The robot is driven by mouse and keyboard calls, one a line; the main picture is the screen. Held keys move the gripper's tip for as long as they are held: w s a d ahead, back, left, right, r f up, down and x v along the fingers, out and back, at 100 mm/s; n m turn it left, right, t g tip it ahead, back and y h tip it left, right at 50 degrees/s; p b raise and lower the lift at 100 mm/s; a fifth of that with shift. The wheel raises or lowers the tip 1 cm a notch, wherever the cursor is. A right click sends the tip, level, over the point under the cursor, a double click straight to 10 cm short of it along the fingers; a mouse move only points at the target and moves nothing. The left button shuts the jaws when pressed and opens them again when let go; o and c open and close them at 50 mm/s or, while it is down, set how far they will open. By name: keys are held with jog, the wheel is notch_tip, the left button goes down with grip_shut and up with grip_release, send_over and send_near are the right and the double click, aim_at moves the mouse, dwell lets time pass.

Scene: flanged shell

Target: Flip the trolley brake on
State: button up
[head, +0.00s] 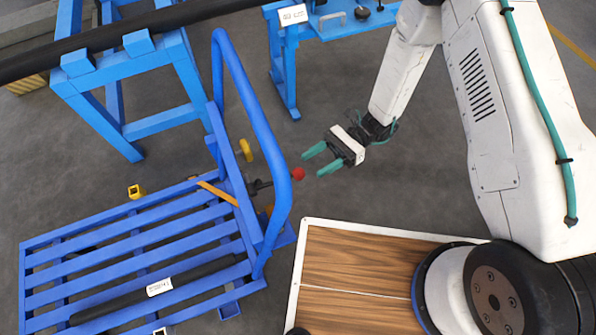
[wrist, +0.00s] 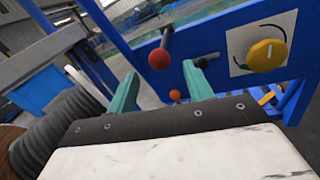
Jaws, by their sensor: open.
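The blue trolley (head: 130,250) has a slatted deck and a tall bent handle. On its handle-end panel (wrist: 225,50) sit a lever with a red ball (wrist: 158,60), a short black peg (wrist: 207,60) and a yellow knob (wrist: 267,55) on a white plate with a curved mark. A small orange-red ball shows lower down (wrist: 175,95). In the head view the red ball (head: 298,174) sticks out past the handle, with the yellow knob (head: 245,150) behind. Which part is the brake is not labelled. My gripper (head: 313,162) is open and empty, just right of the red ball, apart from it.
A blue frame (head: 125,90) carrying a long dark pipe (head: 110,35) stands behind the trolley. A blue bench (head: 340,20) is at the back. A dark bar with a white label (head: 160,287) lies on the deck. The grey floor around my gripper is clear.

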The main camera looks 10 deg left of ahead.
aim_at(298, 174)
jog(key=x, duration=0.6)
jog(key=shift+s+a, duration=0.15)
